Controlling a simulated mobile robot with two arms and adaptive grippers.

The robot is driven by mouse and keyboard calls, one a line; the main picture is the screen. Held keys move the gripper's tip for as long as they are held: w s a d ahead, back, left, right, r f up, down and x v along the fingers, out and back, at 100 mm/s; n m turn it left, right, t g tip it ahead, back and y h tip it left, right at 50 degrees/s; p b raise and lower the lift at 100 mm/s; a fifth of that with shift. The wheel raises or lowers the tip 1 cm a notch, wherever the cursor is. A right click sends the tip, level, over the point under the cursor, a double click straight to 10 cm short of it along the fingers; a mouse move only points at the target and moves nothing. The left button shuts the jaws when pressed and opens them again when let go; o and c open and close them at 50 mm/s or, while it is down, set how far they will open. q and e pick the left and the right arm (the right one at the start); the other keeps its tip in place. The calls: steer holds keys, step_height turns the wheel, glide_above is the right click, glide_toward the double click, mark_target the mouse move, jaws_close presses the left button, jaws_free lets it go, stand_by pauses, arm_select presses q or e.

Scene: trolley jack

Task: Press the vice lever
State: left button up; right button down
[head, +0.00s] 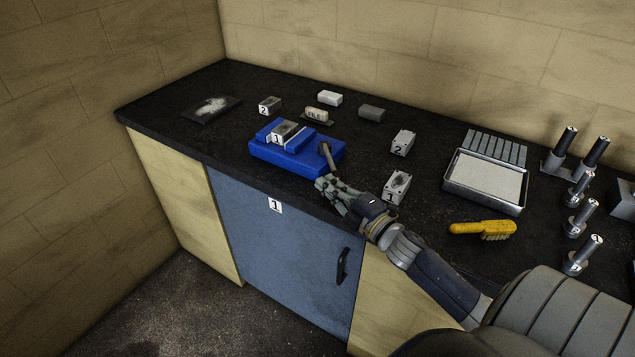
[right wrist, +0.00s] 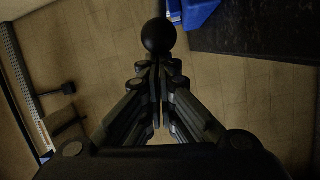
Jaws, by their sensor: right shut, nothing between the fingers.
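The blue vice (head: 303,154) sits on the black worktop near its front edge. A grey block marked 1 (head: 284,133) sits in it. The dark vice lever (head: 326,153) stands tilted at the vice's right end. My right gripper (head: 328,184) is shut and empty, just in front of the lever at the worktop's front edge. In the right wrist view a black ball knob (right wrist: 158,36) lies right beyond the closed fingertips (right wrist: 158,65); I cannot tell if they touch. A blue vice corner (right wrist: 200,12) shows beside it. My left gripper is not in view.
Blocks marked 1 (head: 396,187) and 2 (head: 403,143) stand right of the vice. A blue cabinet door (head: 290,250) is below.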

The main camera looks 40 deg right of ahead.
steer(key=shift+n+y, duration=0.3)
steer(key=shift+y, duration=0.2)
steer(key=s+d, duration=0.1)
steer(key=d, duration=0.1)
steer(key=s+d, duration=0.1)
steer(key=d, duration=0.5)
steer(key=shift+s+f, duration=0.1)
steer(key=shift+s, duration=0.3)
steer(key=shift+d+b, duration=0.3)
steer(key=shift+d, duration=0.75)
